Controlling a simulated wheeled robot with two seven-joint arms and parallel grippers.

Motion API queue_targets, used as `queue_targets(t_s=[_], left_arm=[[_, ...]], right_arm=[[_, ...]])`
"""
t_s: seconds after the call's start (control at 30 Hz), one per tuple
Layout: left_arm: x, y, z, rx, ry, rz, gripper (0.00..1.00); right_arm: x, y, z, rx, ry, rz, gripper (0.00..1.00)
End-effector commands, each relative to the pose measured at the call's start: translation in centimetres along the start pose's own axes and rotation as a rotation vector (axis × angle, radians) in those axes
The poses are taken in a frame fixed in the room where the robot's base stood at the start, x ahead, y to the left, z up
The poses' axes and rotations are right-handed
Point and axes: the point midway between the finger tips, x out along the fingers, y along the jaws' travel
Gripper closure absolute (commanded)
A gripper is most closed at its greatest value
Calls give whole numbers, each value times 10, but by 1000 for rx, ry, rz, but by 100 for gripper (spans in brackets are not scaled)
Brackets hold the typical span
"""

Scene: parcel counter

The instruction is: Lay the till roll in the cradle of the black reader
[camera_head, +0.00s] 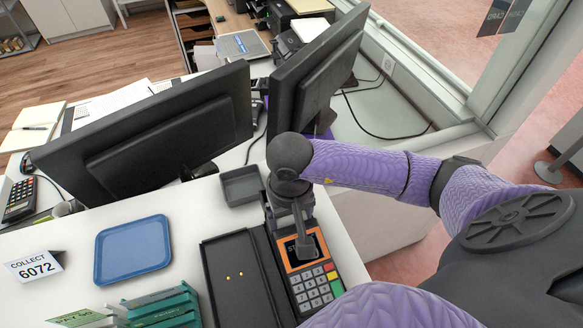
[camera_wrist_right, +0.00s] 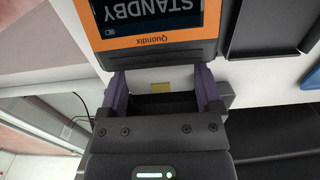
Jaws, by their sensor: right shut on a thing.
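The black reader (camera_head: 313,280) stands on the white counter, with an orange-framed screen and a keypad. My right gripper (camera_head: 290,205) is above its far end, pointing down and covering part of the screen. In the right wrist view, the reader (camera_wrist_right: 160,45) shows its STANDBY screen just beyond the fingertips. My right gripper (camera_wrist_right: 162,88) is shut, its purple fingers apart around a pale piece with a yellow patch, which I take as the till roll (camera_wrist_right: 145,78). The roll is hidden in the head view. The cradle is hidden, and contact with it cannot be told. My left gripper is out of view.
A black tray (camera_head: 220,300) with small yellow bits lies left of the reader. A small grey dish (camera_head: 240,185) stands behind it. Two monitors (camera_head: 165,135) (camera_head: 315,75) stand at the back. A blue tray (camera_head: 132,250) and a green rack (camera_head: 165,308) are on the left.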

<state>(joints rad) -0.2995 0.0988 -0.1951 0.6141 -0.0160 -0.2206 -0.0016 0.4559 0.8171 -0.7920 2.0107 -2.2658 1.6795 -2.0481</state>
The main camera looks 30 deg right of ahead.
Motion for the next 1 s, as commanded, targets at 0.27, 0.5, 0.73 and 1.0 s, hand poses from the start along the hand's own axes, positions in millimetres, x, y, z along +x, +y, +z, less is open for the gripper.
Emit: queue_targets(t_s=[0.27, 0.5, 0.73, 1.0], left_arm=[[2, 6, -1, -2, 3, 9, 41], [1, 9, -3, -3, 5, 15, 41], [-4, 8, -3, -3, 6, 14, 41], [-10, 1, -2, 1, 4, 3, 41]], right_arm=[[2, 0, 0, 0, 1, -1, 15], [0, 0, 0, 0, 0, -1, 0], [-31, 0, -2, -2, 8, -3, 0], [-102, 0, -1, -2, 7, -2, 0]])
